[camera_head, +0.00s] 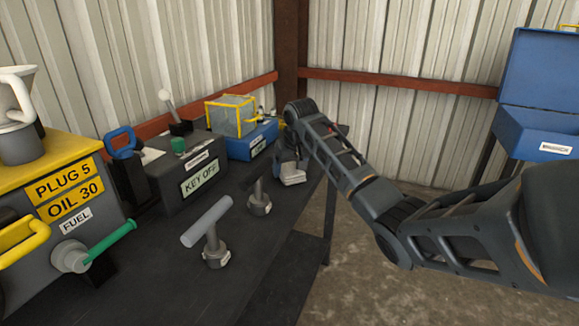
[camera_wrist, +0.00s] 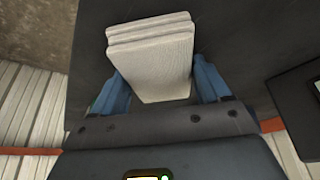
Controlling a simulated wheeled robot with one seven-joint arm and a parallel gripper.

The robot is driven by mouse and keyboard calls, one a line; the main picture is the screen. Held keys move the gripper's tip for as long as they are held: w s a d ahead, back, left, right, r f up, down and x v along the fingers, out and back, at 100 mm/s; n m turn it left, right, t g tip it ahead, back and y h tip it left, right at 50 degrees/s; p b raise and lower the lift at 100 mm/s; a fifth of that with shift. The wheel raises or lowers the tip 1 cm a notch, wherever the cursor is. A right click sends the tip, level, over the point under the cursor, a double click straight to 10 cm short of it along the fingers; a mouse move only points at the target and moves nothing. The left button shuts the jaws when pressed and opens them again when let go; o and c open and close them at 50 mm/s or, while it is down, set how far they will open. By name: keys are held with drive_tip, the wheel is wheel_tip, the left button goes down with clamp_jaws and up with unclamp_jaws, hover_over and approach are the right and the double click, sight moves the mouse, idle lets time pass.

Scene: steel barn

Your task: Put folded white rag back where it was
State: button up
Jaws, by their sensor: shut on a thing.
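The folded white rag (camera_wrist: 150,55) is a stack of pale layers between the two blue fingers of my gripper (camera_wrist: 158,85) in the wrist view. My gripper is shut on it. In the head view the rag (camera_head: 292,177) shows as a small pale block under my gripper (camera_head: 290,163), at the right edge of the dark bench (camera_head: 262,232). I cannot tell whether the rag touches the bench top. My arm hides part of the area behind the gripper.
Two grey T-handled tools (camera_head: 212,240) (camera_head: 259,204) stand on the bench nearer the camera. A "KEY OFF" box (camera_head: 190,178) and a blue box with a yellow-framed case (camera_head: 232,118) line the wall side. A blue toolbox (camera_head: 540,125) stands at right.

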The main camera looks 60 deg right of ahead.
drive_tip(key=o, duration=1.1)
drive_tip(key=shift+f, duration=0.1)
drive_tip(key=v, duration=1.2)
